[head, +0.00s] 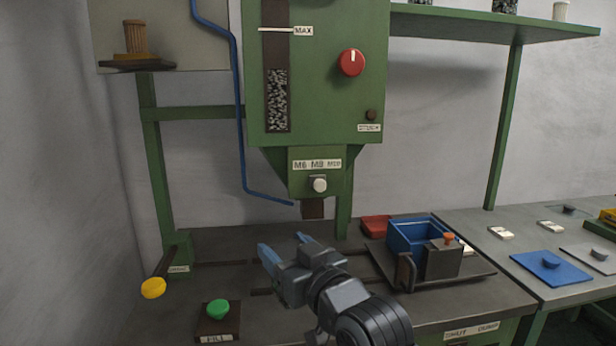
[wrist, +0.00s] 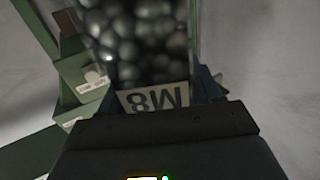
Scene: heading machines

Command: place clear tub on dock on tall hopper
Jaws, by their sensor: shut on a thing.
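My gripper (head: 284,252) reaches over the dark bench, left of the blue bin, with its bluish fingers pointing up and left. In the wrist view a clear tub (wrist: 140,45) full of dark round pieces stands at the fingers, with a white label reading M8; my gripper is shut on it. In the head view I cannot make out the tub at the fingers. The tall green hopper (head: 323,125) stands behind, with a MAX mark, a level window and a label with M6, M8 and M10. A dark spout (head: 312,209) is below it. I cannot tell which part is the dock.
A blue bin (head: 401,236) sits on a dark plate at the right. A green button (head: 217,309) and a yellow knob (head: 153,288) are at the left front. A blue pipe (head: 240,110) runs down the hopper's left side. A green shelf (head: 480,24) overhangs the right.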

